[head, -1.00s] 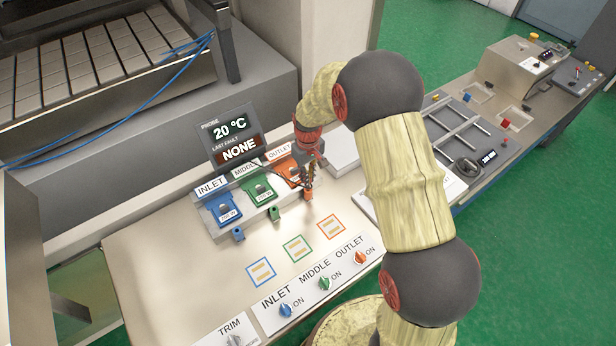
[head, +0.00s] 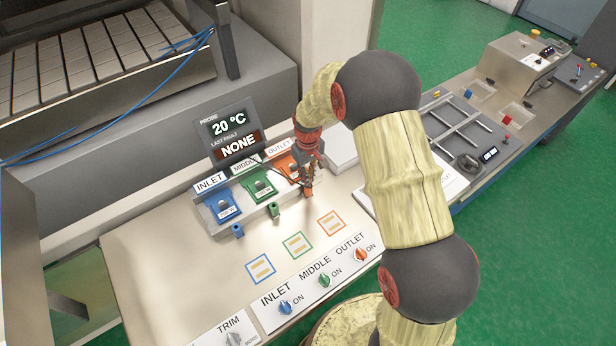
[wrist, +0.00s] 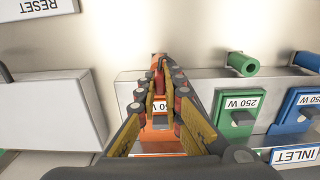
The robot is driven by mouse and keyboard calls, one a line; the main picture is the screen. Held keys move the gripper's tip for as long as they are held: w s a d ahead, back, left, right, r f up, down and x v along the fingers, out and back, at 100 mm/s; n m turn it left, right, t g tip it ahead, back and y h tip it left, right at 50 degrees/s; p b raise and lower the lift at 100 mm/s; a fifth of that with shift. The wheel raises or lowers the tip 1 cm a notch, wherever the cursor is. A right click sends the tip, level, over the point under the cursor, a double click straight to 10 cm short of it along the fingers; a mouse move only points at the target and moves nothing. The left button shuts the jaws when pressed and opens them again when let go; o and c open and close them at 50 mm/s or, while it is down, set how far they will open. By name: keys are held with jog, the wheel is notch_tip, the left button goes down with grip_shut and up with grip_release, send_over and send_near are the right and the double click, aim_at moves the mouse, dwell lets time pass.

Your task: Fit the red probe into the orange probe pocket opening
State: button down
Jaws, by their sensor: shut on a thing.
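My gripper (wrist: 160,88) is shut on the red probe (wrist: 159,76), a slim red piece between the fingertips in the wrist view. In the head view my gripper (head: 309,178) is at the front of the orange outlet unit (head: 282,166), and the probe is too small to make out there. The orange probe pocket (wrist: 157,57) shows only as a small orange-red patch just beyond the fingertips; its opening is hidden. I cannot tell whether the probe tip is inside the pocket or just before it.
The green pocket (head: 274,212) and blue pocket (head: 237,231) stand left of my gripper. The display (head: 228,132) is behind them. A white box (head: 341,150) stands close on the right. The tabletop in front is clear around the coloured squares (head: 296,245).

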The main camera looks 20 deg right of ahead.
jog(key=shift+f+b, duration=0.45)
jog(key=shift+f, duration=0.35)
jog(key=c, duration=1.8)
grip_release()
jog(key=shift+c, duration=0.2)
notch_tip(320, 180, up, 12)
jog(key=shift+o, duration=0.6)
jog(key=o, duration=1.3)
